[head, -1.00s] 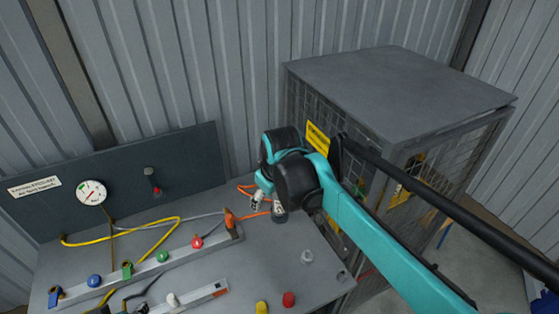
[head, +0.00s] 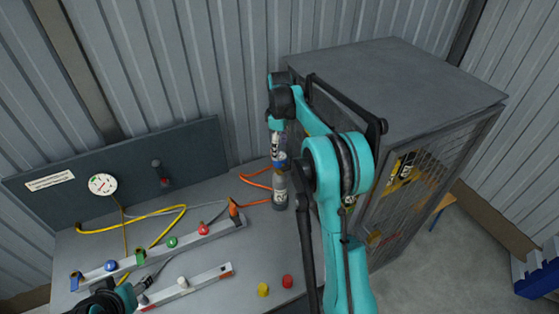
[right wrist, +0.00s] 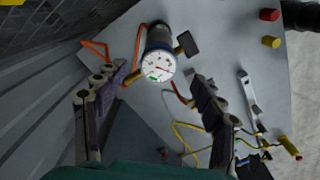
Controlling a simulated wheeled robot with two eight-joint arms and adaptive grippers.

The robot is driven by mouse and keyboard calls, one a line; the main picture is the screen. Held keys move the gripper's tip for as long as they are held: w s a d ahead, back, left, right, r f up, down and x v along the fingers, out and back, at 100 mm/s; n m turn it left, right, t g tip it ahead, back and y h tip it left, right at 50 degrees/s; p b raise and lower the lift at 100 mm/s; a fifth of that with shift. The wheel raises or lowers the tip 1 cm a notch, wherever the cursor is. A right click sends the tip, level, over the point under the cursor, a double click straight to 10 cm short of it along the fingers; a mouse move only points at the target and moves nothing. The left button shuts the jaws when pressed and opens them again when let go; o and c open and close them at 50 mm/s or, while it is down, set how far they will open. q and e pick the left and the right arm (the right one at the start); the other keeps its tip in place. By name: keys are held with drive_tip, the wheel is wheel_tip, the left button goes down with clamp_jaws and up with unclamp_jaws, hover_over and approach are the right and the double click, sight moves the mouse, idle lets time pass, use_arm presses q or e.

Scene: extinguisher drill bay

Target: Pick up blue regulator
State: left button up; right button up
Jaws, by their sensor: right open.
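The blue regulator (head: 279,160) sits on top of an upright grey cylinder (head: 280,190) near the bench's back right. In the right wrist view the regulator (right wrist: 157,68) shows a white round gauge with a blue rim, brass fittings and a black knob. My right gripper (head: 277,141) is just above it in the head view. In the right wrist view the right gripper (right wrist: 160,76) is open, one finger on each side of the gauge, with gaps between. My left gripper (head: 112,298) shows partly at the lower left; its jaws are unclear.
A grey mesh cage (head: 400,80) stands right of the bench. An orange hose (head: 258,186) lies beside the cylinder. Red (head: 287,281) and yellow (head: 263,289) caps stand in front.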

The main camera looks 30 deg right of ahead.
sight(277, 165)
wheel_tip(277, 165, down, 6)
drive_tip(key=shift+w+r+b, duration=0.1)
drive_tip(key=shift+w+b, duration=0.05)
drive_tip(key=shift+b, duration=0.15)
drive_tip(key=c, duration=1.3)
